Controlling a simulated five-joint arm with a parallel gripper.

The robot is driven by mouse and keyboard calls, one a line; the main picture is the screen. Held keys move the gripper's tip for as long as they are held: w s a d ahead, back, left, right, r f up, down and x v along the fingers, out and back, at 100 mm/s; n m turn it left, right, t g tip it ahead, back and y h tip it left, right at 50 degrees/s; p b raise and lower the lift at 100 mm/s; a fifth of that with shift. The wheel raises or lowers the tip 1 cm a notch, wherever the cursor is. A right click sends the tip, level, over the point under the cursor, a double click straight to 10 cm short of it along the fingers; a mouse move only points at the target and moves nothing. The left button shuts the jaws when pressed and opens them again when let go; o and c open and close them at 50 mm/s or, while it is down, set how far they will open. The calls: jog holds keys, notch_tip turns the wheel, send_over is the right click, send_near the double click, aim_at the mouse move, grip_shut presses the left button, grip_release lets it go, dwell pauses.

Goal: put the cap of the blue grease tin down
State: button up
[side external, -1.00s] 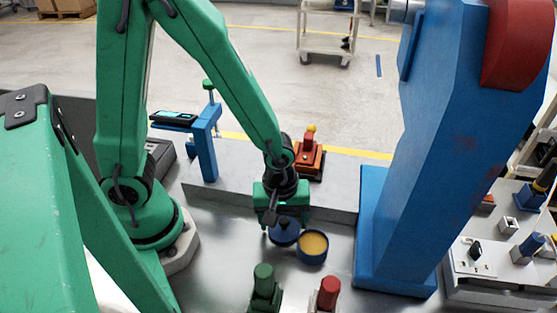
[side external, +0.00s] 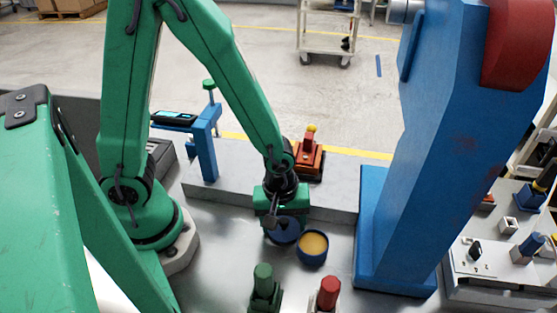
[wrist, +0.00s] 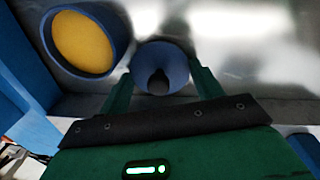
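The blue grease tin (side external: 313,262) stands open on the metal bench, with yellow grease (side external: 313,244) inside. It also shows at upper left in the wrist view (wrist: 112,66). Its blue cap (side external: 283,237) is left of the tin and close to it, below my gripper (side external: 284,219). In the wrist view the cap (wrist: 162,58) shows its dark knob (wrist: 158,82) between the two green fingers of my gripper (wrist: 162,75). The fingers stand apart, with blue cap surface visible on both sides of the knob. The fingers partly hide the cap's sides.
A green-topped (side external: 264,284) and a red-topped fixture (side external: 328,290) stand in front. A tall blue frame (side external: 420,150) rises at right. A grey block (side external: 235,183) with an orange-red device (side external: 309,158) lies behind. Bare bench shows left of the cap.

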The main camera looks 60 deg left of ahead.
aim_at(281, 222)
jog(key=shift+r, duration=0.15)
jog(key=shift+c, duration=0.4)
jog(key=shift+r, duration=4.85)
jog(key=m, duration=0.4)
jog(key=shift+s+d, duration=0.1)
jog(key=shift+s, duration=0.25)
jog(key=s+m, duration=0.1)
jog(key=m, duration=0.8)
jog(key=s+m, duration=0.1)
jog(key=m, duration=0.8)
jog(key=s+m+g, duration=0.1)
jog(key=s+m, duration=0.1)
jog(key=m, duration=0.7)
jog(key=shift+d+r, duration=0.15)
jog(key=shift+d, duration=0.2)
jog(key=shift+y, duration=0.3)
